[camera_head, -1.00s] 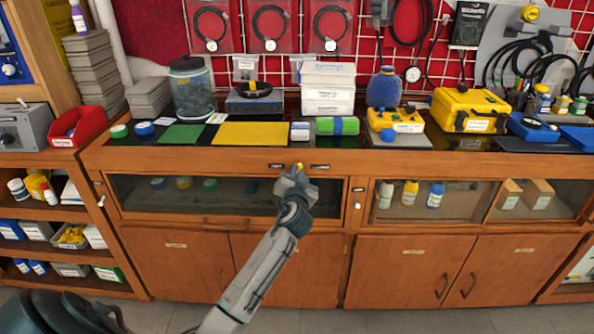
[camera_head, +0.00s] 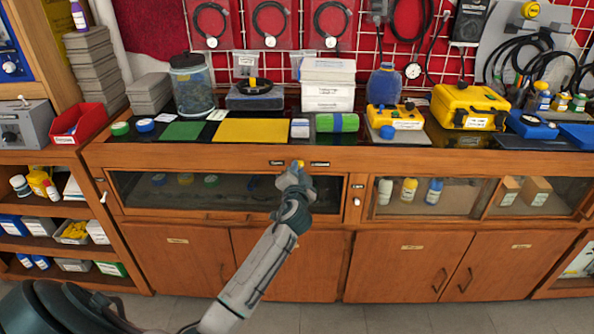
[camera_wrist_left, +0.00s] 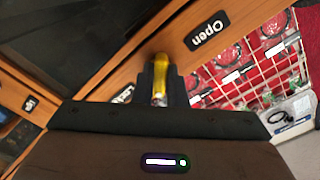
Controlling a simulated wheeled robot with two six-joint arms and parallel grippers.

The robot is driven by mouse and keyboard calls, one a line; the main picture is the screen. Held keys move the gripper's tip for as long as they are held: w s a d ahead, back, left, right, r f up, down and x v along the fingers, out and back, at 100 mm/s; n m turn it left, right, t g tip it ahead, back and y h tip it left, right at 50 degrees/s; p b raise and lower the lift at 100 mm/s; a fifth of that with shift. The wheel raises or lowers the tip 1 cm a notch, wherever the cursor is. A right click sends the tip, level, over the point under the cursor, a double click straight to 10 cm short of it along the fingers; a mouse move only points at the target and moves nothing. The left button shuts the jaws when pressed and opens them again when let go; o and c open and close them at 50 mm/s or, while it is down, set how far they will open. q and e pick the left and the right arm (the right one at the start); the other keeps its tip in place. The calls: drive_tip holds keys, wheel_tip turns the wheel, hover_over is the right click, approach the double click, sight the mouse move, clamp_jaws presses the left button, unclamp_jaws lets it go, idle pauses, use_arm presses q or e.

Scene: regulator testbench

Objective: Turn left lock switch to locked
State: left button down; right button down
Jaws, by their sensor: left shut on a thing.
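The left lock switch is a small gold-yellow knob (camera_head: 298,163) on the wooden front rail, between two dark labels. It also shows in the left wrist view (camera_wrist_left: 161,68), sticking out between my fingers. One label there reads "Open" (camera_wrist_left: 207,33); the other label (camera_wrist_left: 123,94) is partly hidden by the gripper. My left gripper (camera_head: 297,172) is at the rail and shut on the knob. In the left wrist view its dark fingers (camera_wrist_left: 162,88) flank the knob and hide its lower part. My right gripper is not in view.
Below the rail is a glass-fronted cabinet (camera_head: 165,200). Another small knob (camera_head: 357,201) sits on the post to the right.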

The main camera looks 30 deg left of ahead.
use_arm(q)
drive_tip(key=shift+f, duration=0.1)
drive_tip(key=c, duration=1.5)
unclamp_jaws()
drive_tip(key=shift+o, duration=0.2)
